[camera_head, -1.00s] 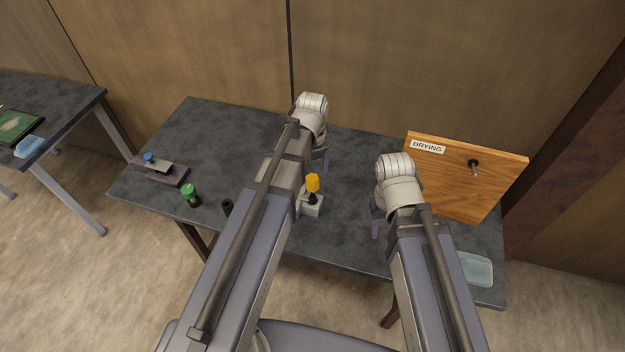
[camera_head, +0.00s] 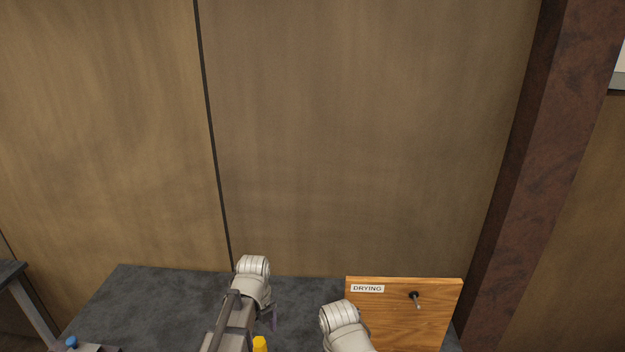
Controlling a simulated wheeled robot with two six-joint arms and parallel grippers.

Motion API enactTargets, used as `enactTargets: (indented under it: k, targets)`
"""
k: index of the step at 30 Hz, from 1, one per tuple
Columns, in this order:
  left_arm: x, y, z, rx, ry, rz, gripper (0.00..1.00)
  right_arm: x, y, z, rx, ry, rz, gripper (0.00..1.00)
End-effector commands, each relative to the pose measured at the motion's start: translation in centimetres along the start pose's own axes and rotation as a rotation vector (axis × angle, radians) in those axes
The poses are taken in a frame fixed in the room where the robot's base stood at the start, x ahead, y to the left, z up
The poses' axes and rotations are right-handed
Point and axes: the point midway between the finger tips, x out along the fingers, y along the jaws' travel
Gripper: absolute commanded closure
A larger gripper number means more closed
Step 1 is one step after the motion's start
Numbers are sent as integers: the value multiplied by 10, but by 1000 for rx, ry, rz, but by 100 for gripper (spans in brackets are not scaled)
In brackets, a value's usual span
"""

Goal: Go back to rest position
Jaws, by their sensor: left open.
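My left arm comes in at the bottom centre, its pale wrist over the dark table (camera_head: 155,300). My right arm's wrist (camera_head: 340,318) is at the bottom edge, in front of the wooden board. Its gripper is below the picture.
The wooden board (camera_head: 400,320), labelled DRYING and bearing a dark peg (camera_head: 416,299), stands at the table's right. A yellow knob (camera_head: 260,344) and a blue knob (camera_head: 71,342) show at the bottom edge. A brown wall fills the back, with a dark post (camera_head: 530,170) at right.

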Motion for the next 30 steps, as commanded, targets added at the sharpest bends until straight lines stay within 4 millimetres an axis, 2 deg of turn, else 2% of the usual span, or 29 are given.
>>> enactTargets:
  k: [1, 9, 21, 25, 30]
  targets:
    - [4, 2, -13, -95, -2, 5, 20, 4, 0, 0, 0, 0, 0, 50]
    - [15, 7, -65, -711, -27, 26, 20, 15, -2, -1, 1, 0, 0, 50]
    - [30, 23, -131, -1600, -89, 18, 20, 30, -3, -2, 1, 0, 0, 50]
    - [32, 28, -144, -1810, -106, 7, 20, 34, -3, -2, 1, 0, 0, 50]
    - [34, 31, -153, -1965, -118, -4, 20, 35, -3, -2, 1, 0, 0, 50]
